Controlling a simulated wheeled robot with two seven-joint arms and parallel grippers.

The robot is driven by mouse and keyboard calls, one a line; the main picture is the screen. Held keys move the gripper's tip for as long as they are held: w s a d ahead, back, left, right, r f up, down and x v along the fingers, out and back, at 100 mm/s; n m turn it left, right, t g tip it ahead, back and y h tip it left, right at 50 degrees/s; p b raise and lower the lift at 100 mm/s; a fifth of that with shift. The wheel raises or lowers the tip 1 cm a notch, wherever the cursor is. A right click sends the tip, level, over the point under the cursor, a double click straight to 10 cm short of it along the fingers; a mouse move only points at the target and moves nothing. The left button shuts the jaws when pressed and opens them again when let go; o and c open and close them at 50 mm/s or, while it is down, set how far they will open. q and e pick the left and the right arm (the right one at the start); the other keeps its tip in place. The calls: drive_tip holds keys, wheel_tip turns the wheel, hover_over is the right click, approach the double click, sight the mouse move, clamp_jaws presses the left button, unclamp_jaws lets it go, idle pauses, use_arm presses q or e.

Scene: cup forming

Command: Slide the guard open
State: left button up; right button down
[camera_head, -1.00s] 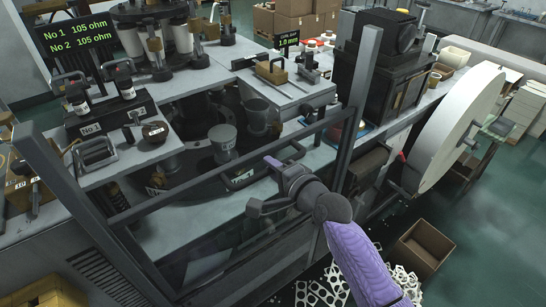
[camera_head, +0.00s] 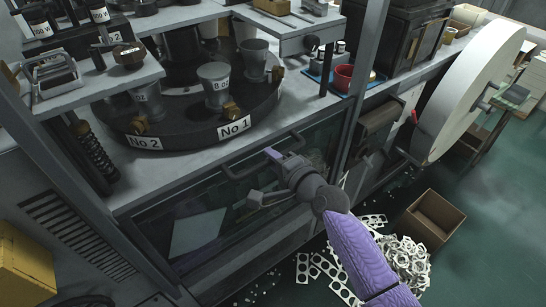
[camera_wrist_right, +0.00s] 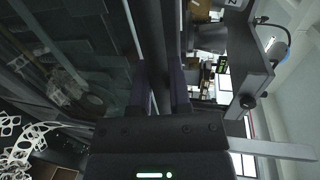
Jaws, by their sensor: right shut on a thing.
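The guard (camera_head: 190,208) is a dark framed see-through panel on the front of the bench, between two grey posts. Its top edge now sits low, near the bench-top edge, and the space above it is uncovered. The guard's bar handle (camera_head: 236,174) runs along its upper part. My right gripper (camera_head: 276,161) reaches in from the lower right and is shut on the handle. In the right wrist view, the gripper's fingers (camera_wrist_right: 163,82) close around a dark bar; their tips are hard to make out. My left gripper is out of view.
Behind the guard is a dark round table (camera_head: 185,140) with several grey cups and plates marked No 1 and No 2. A grey post (camera_head: 362,80) stands right of the handle. A cardboard box (camera_head: 432,218) and punched scrap (camera_head: 400,262) lie on the floor at right.

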drive_tip(key=c, duration=0.6)
unclamp_jaws()
drive_tip(key=p+v, duration=0.3)
drive_tip(key=v, duration=0.7)
